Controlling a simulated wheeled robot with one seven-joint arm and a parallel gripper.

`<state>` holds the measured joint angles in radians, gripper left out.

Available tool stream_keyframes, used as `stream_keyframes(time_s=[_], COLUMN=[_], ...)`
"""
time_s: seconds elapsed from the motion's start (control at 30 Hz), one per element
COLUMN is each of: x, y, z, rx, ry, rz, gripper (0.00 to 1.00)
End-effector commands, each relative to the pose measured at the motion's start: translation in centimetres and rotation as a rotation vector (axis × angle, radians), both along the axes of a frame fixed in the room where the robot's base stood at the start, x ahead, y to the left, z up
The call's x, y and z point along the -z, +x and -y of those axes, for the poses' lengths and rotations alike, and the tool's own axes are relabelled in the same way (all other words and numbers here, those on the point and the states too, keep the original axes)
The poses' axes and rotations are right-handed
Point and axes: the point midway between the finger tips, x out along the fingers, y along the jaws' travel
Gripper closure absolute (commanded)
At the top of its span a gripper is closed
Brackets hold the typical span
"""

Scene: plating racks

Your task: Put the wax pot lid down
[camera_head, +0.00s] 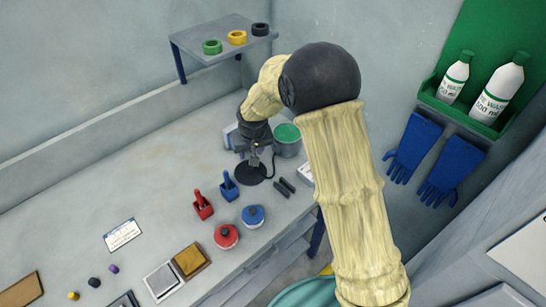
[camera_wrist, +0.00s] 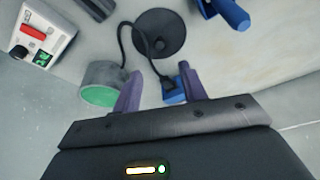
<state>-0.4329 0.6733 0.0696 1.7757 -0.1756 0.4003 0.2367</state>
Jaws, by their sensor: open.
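A grey pot (camera_head: 289,149) with a green top stands at the back of the bench, beside my gripper. It also shows in the wrist view (camera_wrist: 100,78), just outside the left finger. I cannot tell whether the green is a lid or the contents. A red pot (camera_head: 226,237) and a blue pot (camera_head: 253,216) with dark knobs on top stand near the front edge. My gripper (camera_wrist: 160,88) is open, its two purple fingers apart. A small blue thing (camera_wrist: 174,90) shows between them, close to the right finger; I cannot tell if they touch. No separate lid is clearly visible.
A black round base (camera_head: 252,174) with a cord stands near my gripper. A red holder (camera_head: 202,207) and a blue holder (camera_head: 229,187) are left of it. A white box with a red switch (camera_wrist: 38,32) is nearby. The middle-left bench (camera_head: 150,185) is clear.

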Motion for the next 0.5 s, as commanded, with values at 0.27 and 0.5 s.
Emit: stream_keyframes(time_s=[0.27, 0.5], x=[-0.8, -4.6], y=[-0.4, -4.5], z=[1.6, 11.1], rx=[0.019, 0.133], ry=[-0.002, -0.016], rz=[-0.001, -0.017], gripper=[0.58, 0.58])
